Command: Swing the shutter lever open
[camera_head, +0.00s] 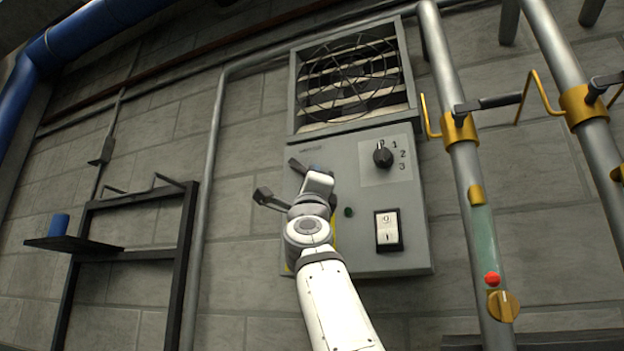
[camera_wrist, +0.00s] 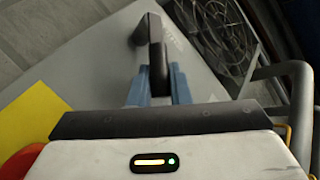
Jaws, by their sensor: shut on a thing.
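The shutter lever (camera_wrist: 151,45) is a black bar standing out from the grey panel in the wrist view. The two blue fingers of my gripper (camera_wrist: 158,80) are on either side of its lower part, shut on it. In the head view a dark bar that looks like the lever (camera_head: 297,165) shows at the panel's upper left, beside my gripper (camera_head: 314,168). My white wrist hides most of the contact there. The louvred vent (camera_head: 350,80) with pale slats behind a round fan guard sits directly above the panel.
The grey control panel (camera_head: 405,245) carries a black rotary knob (camera_head: 382,157) marked 1 to 3 and a white rocker switch (camera_head: 387,230). Vertical pipes (camera_head: 470,165) with brass clamps stand to the right. A black frame with a shelf (camera_head: 75,245) stands left.

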